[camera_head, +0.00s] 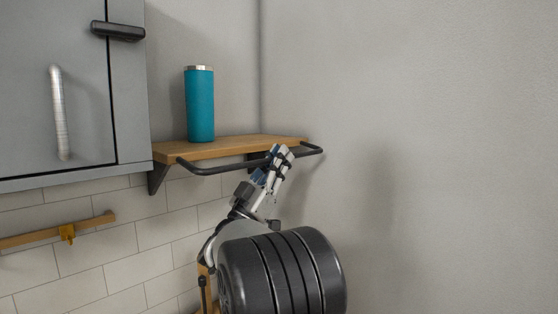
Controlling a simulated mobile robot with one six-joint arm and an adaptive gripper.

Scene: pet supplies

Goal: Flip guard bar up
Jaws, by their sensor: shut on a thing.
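The guard bar (212,170) is a dark bent rod along the front of a wooden shelf (205,151). It hangs at about the height of the shelf's front edge and reaches out past it. My gripper (277,155) is at the right part of the bar and is shut on it. The fingers partly hide the bar there. A teal bottle (200,106) with a metallic lid stands upright on the left part of the shelf.
A grey cabinet (60,110) with a metal handle is left of the shelf. A wooden rail (50,234) with a yellow hook is on the tiled wall below it. A bare grey wall (430,120) is at the right.

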